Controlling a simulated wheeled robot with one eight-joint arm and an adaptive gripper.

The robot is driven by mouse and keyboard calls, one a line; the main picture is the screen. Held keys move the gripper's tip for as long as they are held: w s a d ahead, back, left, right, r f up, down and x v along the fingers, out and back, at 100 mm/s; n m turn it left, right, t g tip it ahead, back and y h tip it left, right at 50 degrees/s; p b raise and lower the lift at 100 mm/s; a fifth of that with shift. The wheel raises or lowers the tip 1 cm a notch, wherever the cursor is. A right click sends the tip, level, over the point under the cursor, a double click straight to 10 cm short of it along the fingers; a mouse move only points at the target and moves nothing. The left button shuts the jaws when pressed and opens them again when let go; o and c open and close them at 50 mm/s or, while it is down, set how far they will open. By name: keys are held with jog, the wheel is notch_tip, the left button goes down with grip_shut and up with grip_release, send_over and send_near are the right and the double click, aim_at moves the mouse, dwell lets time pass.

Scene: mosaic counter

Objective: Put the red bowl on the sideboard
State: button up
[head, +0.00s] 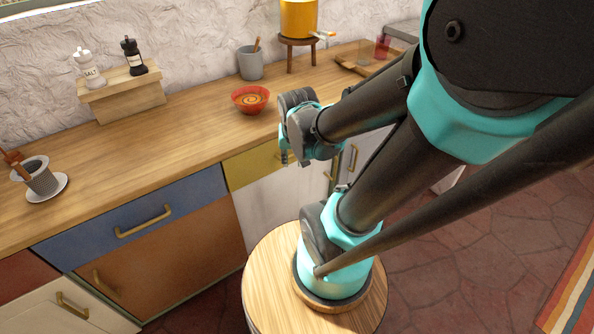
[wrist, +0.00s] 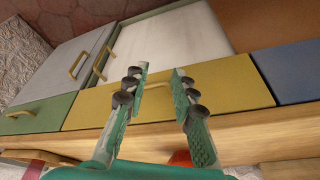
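The red bowl (head: 250,99), with an orange and yellow swirl inside, stands upright on the wooden counter (head: 190,125). A bit of red, likely the bowl (wrist: 180,158), shows between my fingers at the bottom of the wrist view. My gripper (head: 285,155) is at the counter's front edge, right of and nearer than the bowl, not touching it. In the wrist view my gripper (wrist: 158,85) has two fingers apart with nothing between the tips, facing the yellow drawer front. I cannot tell a separate sideboard from this counter.
A grey cup (head: 250,64) and a yellow pot (head: 298,18) on a stool stand behind the bowl. Shakers stand on a wooden riser (head: 122,97) at left. A dark cup on a saucer (head: 46,188) is at far left. Counter left of the bowl is clear.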

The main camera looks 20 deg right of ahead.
jog(key=shift+s+d+f+n+y, duration=0.1)
jog(key=shift+s+f+n+y, duration=0.05)
jog(key=shift+s+f+n, duration=0.5)
jog(key=shift+s+d+f+n+y, duration=0.15)
jog(key=shift+s+f+n, duration=0.25)
jog(key=shift+s+n, duration=0.45)
